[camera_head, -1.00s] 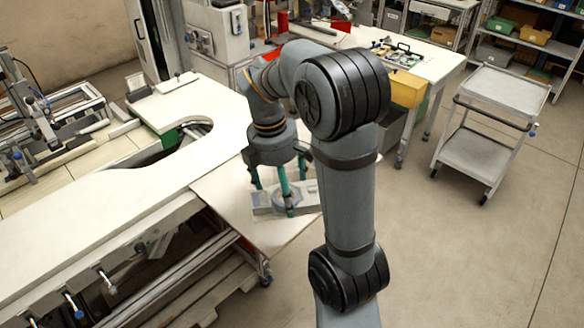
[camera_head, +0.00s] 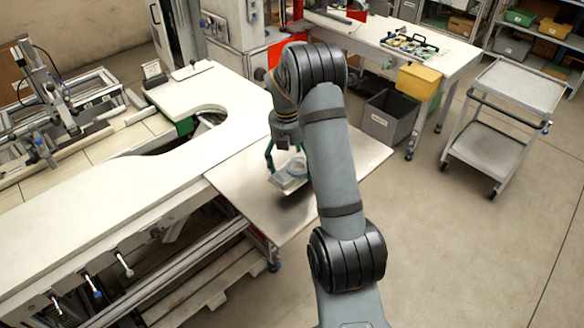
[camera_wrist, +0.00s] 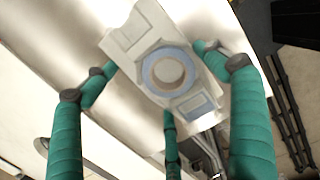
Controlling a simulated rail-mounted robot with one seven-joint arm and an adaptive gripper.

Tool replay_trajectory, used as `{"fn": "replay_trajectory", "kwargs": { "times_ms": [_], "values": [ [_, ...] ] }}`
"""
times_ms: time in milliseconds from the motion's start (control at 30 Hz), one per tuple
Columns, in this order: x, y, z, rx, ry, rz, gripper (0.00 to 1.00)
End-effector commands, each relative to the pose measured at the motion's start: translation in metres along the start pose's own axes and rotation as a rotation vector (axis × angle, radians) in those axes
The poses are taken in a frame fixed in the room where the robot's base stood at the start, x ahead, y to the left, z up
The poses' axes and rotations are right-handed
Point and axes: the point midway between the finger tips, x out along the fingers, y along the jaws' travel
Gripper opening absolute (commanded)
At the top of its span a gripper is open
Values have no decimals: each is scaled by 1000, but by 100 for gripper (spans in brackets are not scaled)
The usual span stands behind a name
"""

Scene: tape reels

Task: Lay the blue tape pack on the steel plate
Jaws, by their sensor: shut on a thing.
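The blue tape pack (camera_head: 289,173) is a pale grey flat body with a blue ring and a small blue label. In the wrist view the pack (camera_wrist: 127,38) lies slanted between my three teal fingers. My gripper (camera_head: 284,163) is shut on it, and the fingers also show in the wrist view (camera_wrist: 160,80). The steel plate (camera_head: 245,195) is a flat sheet beside the white bench. The pack is over the plate, with a dark shadow below it, and appears raised. My arm hides part of the plate's right side.
The white bench (camera_head: 120,195) with a curved cut-out is left of the plate. A grey bin (camera_head: 388,122) and yellow bin (camera_head: 418,82) are by the rear table (camera_head: 455,60). A grey cart (camera_head: 515,90) stands at the right. The floor in front of it is clear.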

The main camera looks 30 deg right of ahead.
Motion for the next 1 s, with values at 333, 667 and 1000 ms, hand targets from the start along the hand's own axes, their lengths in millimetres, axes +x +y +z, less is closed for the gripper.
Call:
{"fn": "replay_trajectory", "kwargs": {
  "times_ms": [333,667,1000],
  "values": [
    [30,9,-2,0,2,-5,54],
    [47,10,-3,1,-1,1,54],
    [50,10,-4,1,0,0,92]
  ]
}}
